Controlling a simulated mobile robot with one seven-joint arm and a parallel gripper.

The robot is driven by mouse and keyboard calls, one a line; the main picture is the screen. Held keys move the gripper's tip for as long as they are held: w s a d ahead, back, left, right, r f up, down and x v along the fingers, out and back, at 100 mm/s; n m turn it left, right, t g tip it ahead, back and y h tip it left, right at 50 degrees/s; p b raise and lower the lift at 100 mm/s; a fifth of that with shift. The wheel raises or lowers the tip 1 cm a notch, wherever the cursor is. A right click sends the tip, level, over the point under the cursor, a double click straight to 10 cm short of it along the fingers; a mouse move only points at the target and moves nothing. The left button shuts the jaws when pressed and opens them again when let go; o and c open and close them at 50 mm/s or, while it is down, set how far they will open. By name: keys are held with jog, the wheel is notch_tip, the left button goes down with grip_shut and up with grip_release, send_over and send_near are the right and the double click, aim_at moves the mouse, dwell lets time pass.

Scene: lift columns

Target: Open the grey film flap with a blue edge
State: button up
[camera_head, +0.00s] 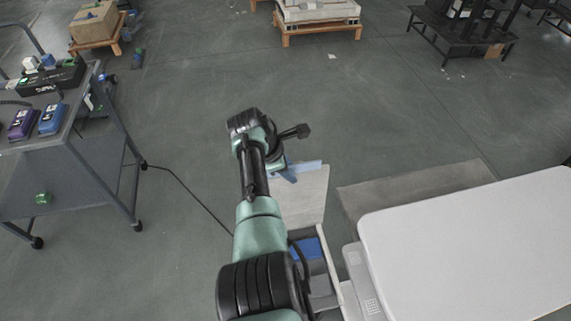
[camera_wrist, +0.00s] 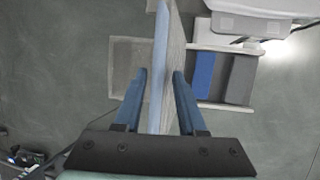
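The grey film flap (camera_head: 305,192) stands away from a box-like unit in the head view, with its blue edge (camera_head: 308,166) at the far side. In the wrist view the grey flap (camera_wrist: 176,42) is seen nearly edge-on, its blue edge (camera_wrist: 160,60) towards the camera. My gripper (camera_wrist: 161,75) is open, one blue finger on each side of the flap. Whether either finger touches the flap is not clear. In the head view my arm hides much of my gripper (camera_head: 287,172).
The opened unit holds a blue block (camera_head: 308,248) and grey parts; it also shows in the wrist view (camera_wrist: 250,102). A white table (camera_head: 470,245) stands close on the right. A dark cart (camera_head: 70,165) stands left, and a cable crosses the floor.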

jog(key=v, duration=1.3)
jog(key=shift+p, duration=0.3)
jog(key=shift+d, duration=0.1)
